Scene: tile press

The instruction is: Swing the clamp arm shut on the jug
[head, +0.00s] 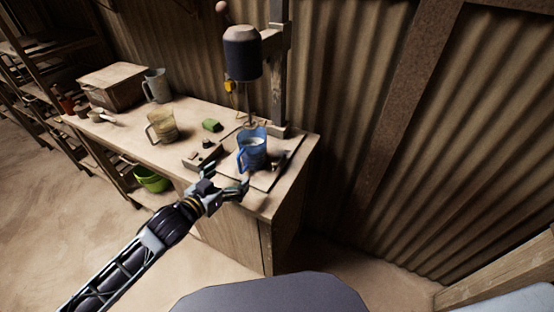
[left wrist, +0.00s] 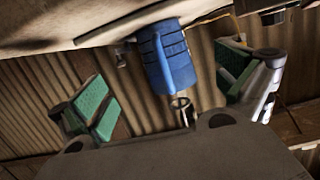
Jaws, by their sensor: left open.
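A blue jug (head: 252,152) with pale contents stands upright on the flat base plate (head: 262,183) of a drill press, its handle to the left. It also shows in the left wrist view (left wrist: 168,58), tipped by the camera's angle. My left gripper (head: 228,178) is open and empty at the bench's front edge, just in front of the jug and apart from it. Its green-padded fingers are spread wide in the left wrist view. A small ring-ended metal piece (left wrist: 181,104) shows by the jug there; I cannot tell whether it is the clamp arm. My right gripper is out of view.
The drill press head (head: 242,52) hangs above the jug. A small control box (head: 203,156), a green block (head: 212,125), a tan jug (head: 162,126), a grey jug (head: 157,86) and a wooden box (head: 114,84) stand leftward on the bench. A corrugated wall closes the back.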

